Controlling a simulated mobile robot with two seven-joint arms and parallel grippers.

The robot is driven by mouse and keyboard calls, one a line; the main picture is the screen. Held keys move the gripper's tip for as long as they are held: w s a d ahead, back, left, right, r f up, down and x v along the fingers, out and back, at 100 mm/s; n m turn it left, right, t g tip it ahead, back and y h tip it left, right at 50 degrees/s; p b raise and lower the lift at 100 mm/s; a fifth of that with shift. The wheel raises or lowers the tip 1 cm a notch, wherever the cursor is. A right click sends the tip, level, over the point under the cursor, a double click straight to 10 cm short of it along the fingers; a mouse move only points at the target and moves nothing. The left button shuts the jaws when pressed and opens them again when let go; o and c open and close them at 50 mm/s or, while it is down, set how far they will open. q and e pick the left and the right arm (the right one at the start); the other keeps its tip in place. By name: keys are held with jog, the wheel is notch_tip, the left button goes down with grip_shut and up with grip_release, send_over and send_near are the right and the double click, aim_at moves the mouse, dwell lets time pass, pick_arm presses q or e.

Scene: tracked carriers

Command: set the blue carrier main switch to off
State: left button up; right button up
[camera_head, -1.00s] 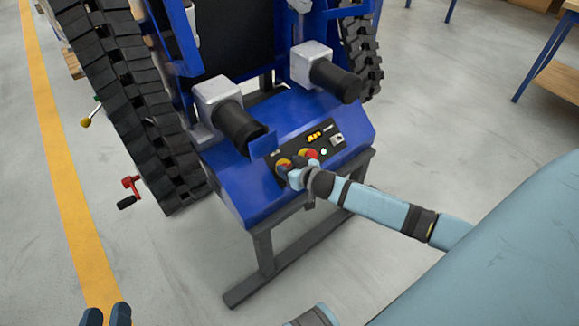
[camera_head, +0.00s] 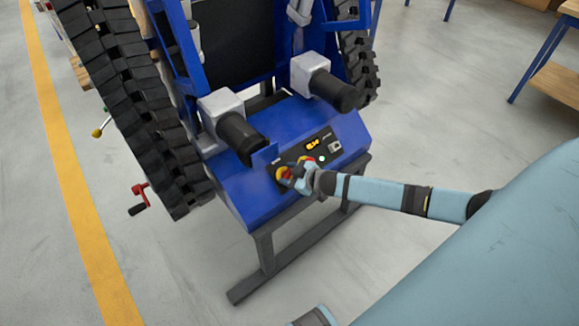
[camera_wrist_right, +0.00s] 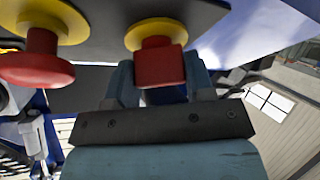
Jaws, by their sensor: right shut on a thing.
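The blue carrier (camera_head: 242,188) stands on a dark frame, with a sloped black control panel at its front. The main switch (camera_head: 282,173), a red handle on a yellow base, is at the panel's left end; it also shows in the right wrist view (camera_wrist_right: 160,66). My right gripper (camera_head: 295,174) is at the switch, its fingers (camera_wrist_right: 160,85) shut on either side of the red handle. The fingers partly hide the switch in the head view, and its on or off marks cannot be read. My left gripper is out of view.
A red mushroom button (camera_wrist_right: 36,70) on a yellow base sits close beside the switch. A red crank (camera_head: 139,191) sticks out at the left track. Two black motors overhang the panel.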

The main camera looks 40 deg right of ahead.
jog(key=n+p, duration=0.1)
jog(key=n, duration=0.1)
jog(key=n+g+y+p, duration=0.1)
jog(key=n+p, duration=0.1)
jog(key=shift+w+d+r, duration=0.1)
jog(key=shift+r, duration=0.25)
jog(key=shift+n+g+y+p, duration=0.4)
jog(key=shift+n+g+p, duration=0.3)
jog(key=shift+n+p, duration=0.45)
jog(key=n+g+p, duration=0.1)
jog(key=n+p, duration=0.2)
jog(key=shift+n+g, duration=0.25)
jog(key=shift+g, duration=0.05)
jog(key=shift+f+n+g+p, duration=0.15)
jog(key=shift+n+g+p, duration=0.25)
jog(key=shift+n+p, duration=0.4)
jog(key=shift+f+n, duration=0.1)
jog(key=shift+n, duration=0.4)
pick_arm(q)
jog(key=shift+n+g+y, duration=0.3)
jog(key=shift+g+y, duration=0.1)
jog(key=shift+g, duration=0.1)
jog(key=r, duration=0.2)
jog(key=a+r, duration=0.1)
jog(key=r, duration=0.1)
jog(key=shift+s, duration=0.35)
pick_arm(e)
jog(key=shift+g, duration=0.3)
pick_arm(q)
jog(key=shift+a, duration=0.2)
